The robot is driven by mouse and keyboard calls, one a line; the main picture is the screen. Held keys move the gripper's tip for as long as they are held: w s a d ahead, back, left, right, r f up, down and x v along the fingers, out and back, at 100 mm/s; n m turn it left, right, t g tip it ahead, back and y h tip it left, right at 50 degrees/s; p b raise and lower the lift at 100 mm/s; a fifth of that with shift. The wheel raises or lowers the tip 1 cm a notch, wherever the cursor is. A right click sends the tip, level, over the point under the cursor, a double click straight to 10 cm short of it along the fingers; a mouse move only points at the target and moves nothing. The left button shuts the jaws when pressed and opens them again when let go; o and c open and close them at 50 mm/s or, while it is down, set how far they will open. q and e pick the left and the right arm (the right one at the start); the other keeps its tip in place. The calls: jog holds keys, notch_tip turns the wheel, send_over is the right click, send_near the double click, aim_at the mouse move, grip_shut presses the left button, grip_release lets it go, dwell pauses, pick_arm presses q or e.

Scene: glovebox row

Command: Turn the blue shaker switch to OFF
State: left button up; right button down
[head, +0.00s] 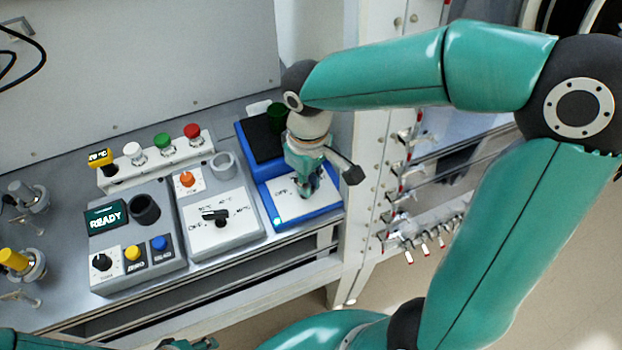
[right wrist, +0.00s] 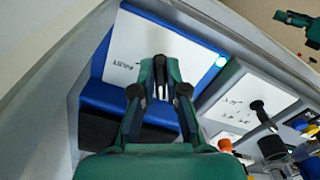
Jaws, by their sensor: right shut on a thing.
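The blue shaker (head: 329,214) stands at the right end of the bench, with a white front panel, a dark top and a lit cyan light at its front corner. An OFF label shows on the panel's left side. My right gripper (head: 305,190) reaches down onto the panel and is shut on the switch knob, which its fingers mostly hide. In the right wrist view, the gripper (right wrist: 160,83) covers the middle of the white panel (right wrist: 190,40); the light (right wrist: 221,60) shows beside it. The knob's pointing direction cannot be told. Part of my left gripper (head: 192,343) shows at the bottom edge.
A grey hotplate-like unit (head: 231,238) with a black dial stands just left of the shaker. Further left is a unit with a READY display (head: 106,219). Behind them is a button box (head: 176,159). A white frame post (head: 365,230) stands close on the right.

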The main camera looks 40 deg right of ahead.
jog(key=shift+n, duration=0.4)
jog(key=c, duration=1.2)
grip_release()
jog(key=shift+r, duration=0.1)
notch_tip(320, 180, up, 12)
